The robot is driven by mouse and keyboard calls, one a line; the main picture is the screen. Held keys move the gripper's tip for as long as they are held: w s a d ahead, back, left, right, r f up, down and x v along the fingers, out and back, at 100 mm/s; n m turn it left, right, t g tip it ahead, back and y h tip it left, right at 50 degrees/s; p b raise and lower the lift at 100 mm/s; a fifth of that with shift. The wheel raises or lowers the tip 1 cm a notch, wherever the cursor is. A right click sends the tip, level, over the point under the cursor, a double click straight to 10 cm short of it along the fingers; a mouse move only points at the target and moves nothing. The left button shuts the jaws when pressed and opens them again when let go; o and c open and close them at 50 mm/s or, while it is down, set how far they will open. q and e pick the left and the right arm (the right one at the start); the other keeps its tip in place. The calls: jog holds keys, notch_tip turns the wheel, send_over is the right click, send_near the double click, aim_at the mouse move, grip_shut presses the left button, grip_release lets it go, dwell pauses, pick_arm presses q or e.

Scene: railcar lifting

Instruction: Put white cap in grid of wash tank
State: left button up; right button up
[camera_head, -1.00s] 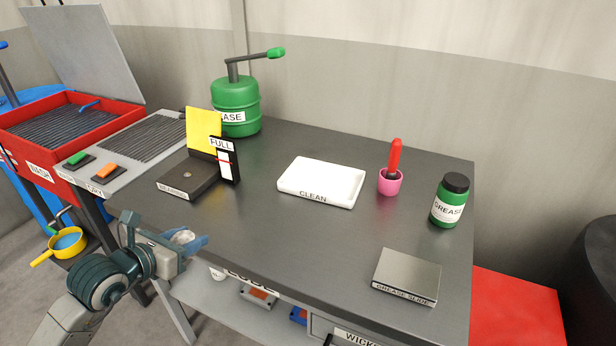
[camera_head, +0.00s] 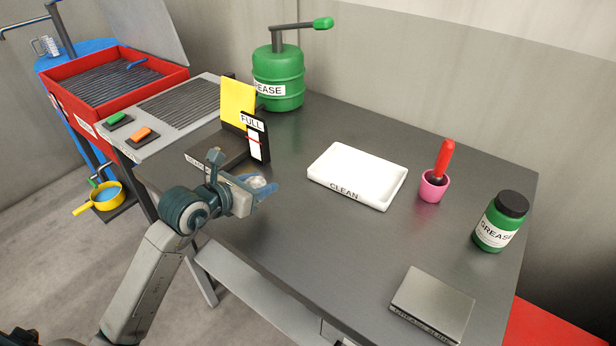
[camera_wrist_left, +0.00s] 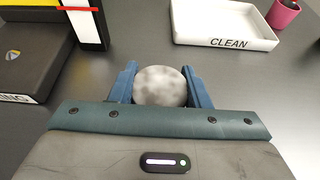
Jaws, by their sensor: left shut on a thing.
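My left gripper (camera_head: 262,188) is shut on the white cap (camera_head: 257,182), a rounded whitish-grey piece. In the left wrist view the cap (camera_wrist_left: 160,86) sits between the two blue fingers. They are above the front left part of the grey table, in front of the black stand. The wash tank is the red basin (camera_head: 60,95) at the far left, with its lid raised. Its dark slatted grid (camera_head: 105,82) shows inside, and a small blue-handled tool lies over it. The gripper is well to the right of the tank. My right gripper is out of view.
A grey drain tray (camera_head: 185,103) with green and orange buttons lies between tank and table. A black stand with a yellow card (camera_head: 238,103), a green grease drum (camera_head: 278,80) and a white CLEAN tray (camera_head: 357,177) stand nearby. The table's front middle is clear.

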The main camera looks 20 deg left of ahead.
pick_arm(q)
jog(key=p, duration=0.2)
send_near(313, 178)
jog(key=w, duration=0.1)
jog(key=w+r, duration=0.1)
jog(key=w+d, duration=0.1)
jog(key=w, duration=0.1)
jog(key=shift+w+r, duration=0.1)
jog(key=shift+r, duration=0.2)
jog(key=shift+w+d, duration=0.35)
jog(key=shift+w, duration=0.1)
jog(key=shift+w+d+f+p, duration=0.15)
jog(key=shift+w+f+p, duration=0.05)
jog(key=shift+f+p, duration=0.2)
notch_tip(313, 178, down, 3)
jog(key=shift+r+p, duration=0.25)
jog(key=shift+p, duration=0.1)
jog(key=shift+f, duration=0.25)
jog(key=shift+f, duration=0.15)
jog(key=o, duration=1)
